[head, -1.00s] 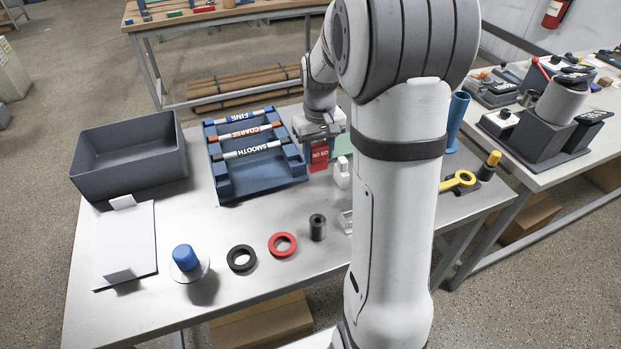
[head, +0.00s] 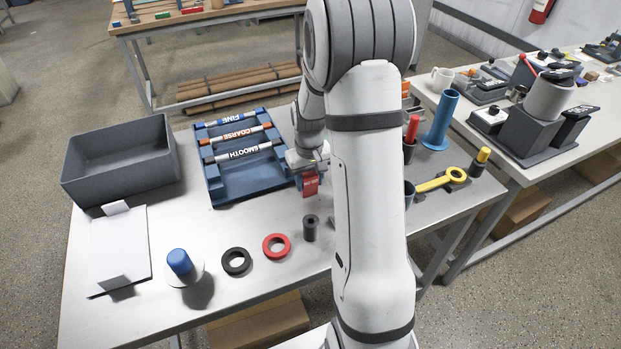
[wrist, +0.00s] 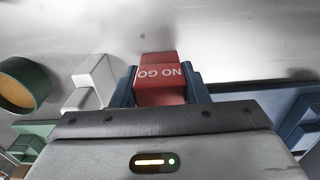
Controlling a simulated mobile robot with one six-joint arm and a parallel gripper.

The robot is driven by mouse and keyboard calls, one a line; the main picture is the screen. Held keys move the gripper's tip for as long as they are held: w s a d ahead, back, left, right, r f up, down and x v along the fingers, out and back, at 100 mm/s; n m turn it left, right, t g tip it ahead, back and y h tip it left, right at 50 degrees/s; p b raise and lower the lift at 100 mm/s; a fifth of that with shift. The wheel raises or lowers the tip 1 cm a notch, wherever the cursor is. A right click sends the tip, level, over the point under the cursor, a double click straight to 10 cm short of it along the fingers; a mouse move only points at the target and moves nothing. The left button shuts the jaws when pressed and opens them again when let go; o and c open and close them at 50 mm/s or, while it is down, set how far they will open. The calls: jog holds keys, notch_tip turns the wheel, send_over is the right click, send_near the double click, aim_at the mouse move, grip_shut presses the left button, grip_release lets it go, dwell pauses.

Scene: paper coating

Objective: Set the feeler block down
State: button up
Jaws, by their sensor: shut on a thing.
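The feeler block is a red block marked NO GO (wrist: 160,78); it also shows in the head view (head: 311,185), just right of the blue rod rack. My gripper (wrist: 160,97) is shut on it, with a blue finger on each side. In the head view my gripper (head: 308,176) is over the table (head: 215,230), partly hidden behind my arm. I cannot tell whether the block touches the tabletop.
The blue rack (head: 250,180) with labelled rods is close on the left. A dark cylinder (head: 310,228), a red ring (head: 276,246) and a black ring (head: 236,261) stand nearer the front. A white piece (wrist: 92,82) and a green round cup (wrist: 22,85) are left in the wrist view.

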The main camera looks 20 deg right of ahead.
jog(key=shift+f, duration=0.1)
jog(key=o, duration=1)
jog(key=shift+c, duration=0.2)
notch_tip(320, 180, up, 12)
jog(key=shift+f, duration=0.1)
jog(key=s+a+r+t, duration=0.1)
jog(key=s+a+r, duration=0.1)
jog(key=s, duration=0.5)
jog(key=s+a+r+t, duration=0.1)
jog(key=s+a+r, duration=0.1)
jog(key=s+a, duration=0.2)
jog(key=s+a+r+t, duration=0.1)
jog(key=s+a, duration=0.3)
jog(key=s, duration=0.6)
jog(key=shift+r, duration=0.4)
